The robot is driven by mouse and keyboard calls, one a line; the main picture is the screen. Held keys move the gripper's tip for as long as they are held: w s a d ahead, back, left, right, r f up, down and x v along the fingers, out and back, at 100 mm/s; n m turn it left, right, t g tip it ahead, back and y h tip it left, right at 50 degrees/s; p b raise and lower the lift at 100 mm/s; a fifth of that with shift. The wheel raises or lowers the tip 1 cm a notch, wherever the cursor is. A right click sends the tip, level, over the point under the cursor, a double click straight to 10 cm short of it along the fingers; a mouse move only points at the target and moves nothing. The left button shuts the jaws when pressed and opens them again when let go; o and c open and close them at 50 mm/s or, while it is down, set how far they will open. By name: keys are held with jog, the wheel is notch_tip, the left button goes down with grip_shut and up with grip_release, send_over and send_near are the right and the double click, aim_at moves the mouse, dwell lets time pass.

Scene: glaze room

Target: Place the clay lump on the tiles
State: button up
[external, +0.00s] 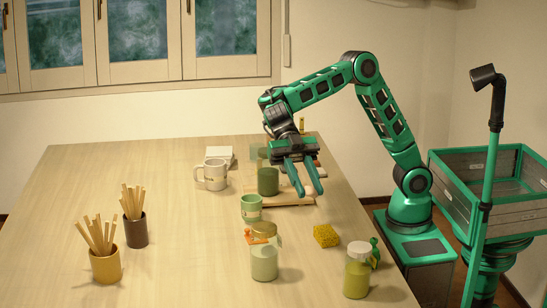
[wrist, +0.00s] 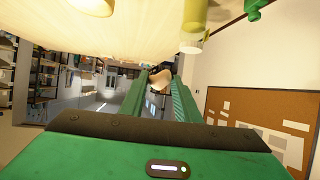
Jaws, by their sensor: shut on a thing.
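My gripper (external: 304,178) is above the right part of the table, its green fingers pointing down toward the front. In the wrist view, the gripper (wrist: 160,82) is shut on a small tan, rounded lump (wrist: 163,80), which looks like the clay lump, at the fingertips. I cannot make out the lump in the external view. A low pale stack (external: 220,151) at the back of the table, behind the white mug (external: 212,175), may be the tiles; its details are too small to be sure. The gripper is right of this stack and apart from it.
A dark green jar (external: 268,181) stands by a wooden board (external: 292,197) below my arm. A green cup (external: 251,208), lidded jar (external: 264,263), yellow sponge (external: 326,236) and olive jar (external: 357,273) stand nearer. Stick-filled yellow (external: 105,267) and dark cups (external: 136,231) are left. The middle left is clear.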

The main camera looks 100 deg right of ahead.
jog(key=w+d+m+t, duration=0.5)
jog(key=w+d, duration=0.7)
jog(key=d, duration=0.3)
jog(key=m+t+h, duration=1)
jog(key=m, duration=0.2)
send_over(222, 150)
notch_tip(222, 150, down, 12)
jog(key=shift+f, duration=2.2)
jog(key=shift+f, duration=0.15)
